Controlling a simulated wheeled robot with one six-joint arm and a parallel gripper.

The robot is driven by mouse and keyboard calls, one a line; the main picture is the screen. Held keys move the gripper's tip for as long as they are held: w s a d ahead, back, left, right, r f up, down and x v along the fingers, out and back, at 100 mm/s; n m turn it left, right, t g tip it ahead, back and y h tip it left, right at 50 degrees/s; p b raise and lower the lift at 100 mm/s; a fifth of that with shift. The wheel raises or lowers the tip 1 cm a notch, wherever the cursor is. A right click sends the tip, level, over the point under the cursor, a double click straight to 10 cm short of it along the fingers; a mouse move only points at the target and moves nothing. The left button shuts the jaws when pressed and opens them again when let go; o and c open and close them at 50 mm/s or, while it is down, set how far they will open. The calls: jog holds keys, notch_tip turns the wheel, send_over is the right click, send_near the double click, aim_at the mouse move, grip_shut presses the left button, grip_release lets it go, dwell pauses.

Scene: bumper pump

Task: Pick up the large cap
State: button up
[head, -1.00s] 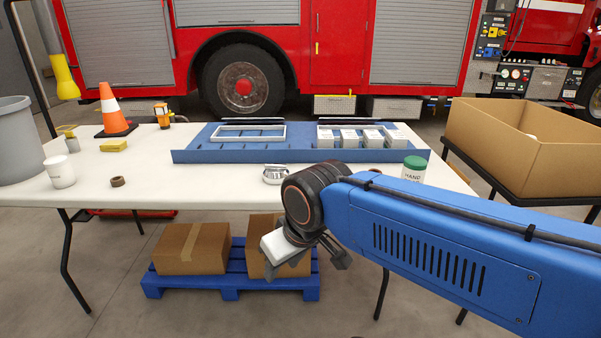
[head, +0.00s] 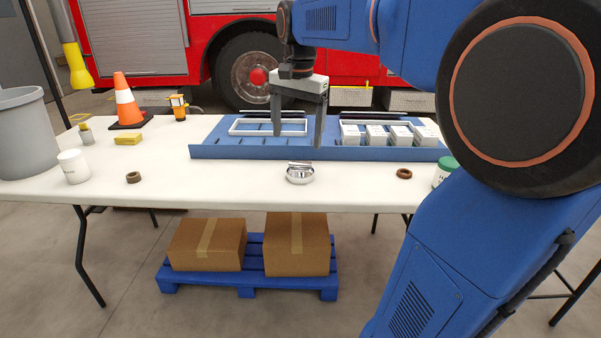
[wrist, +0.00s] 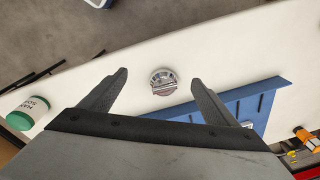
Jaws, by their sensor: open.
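The large cap (head: 300,173) is a round silver metal piece with a bar across its top. It lies on the white table in front of the blue tray. It also shows in the wrist view (wrist: 163,81), just beyond and between my fingertips. My gripper (head: 297,140) is open and empty, pointing down above the blue tray, behind the cap in the head view. Both fingers (wrist: 160,80) are spread wide in the wrist view, and nothing is between them.
A blue tray (head: 240,152) holds a white frame (head: 268,134) and several white boxes (head: 376,136). A brown ring (head: 133,177) and a red-brown ring (head: 404,173) lie on the table (head: 230,185). A green-lidded tub (head: 446,170) stands at right. A white cup (head: 73,166) and cone (head: 126,108) stand at left.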

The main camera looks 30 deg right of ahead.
aim_at(300, 163)
jog(key=w+d+r+m+g, duration=0.1)
jog(key=w+d+r+m, duration=0.1)
jog(key=w+d+m, duration=0.5)
jog(key=f, duration=0.5)
jog(key=f+n, duration=0.1)
jog(key=f, duration=0.5)
jog(key=w+f+n, duration=0.1)
jog(key=f, duration=0.5)
jog(key=shift+w+a, duration=0.1)
jog(key=shift+a, duration=0.3)
jog(key=shift+c, duration=0.5)
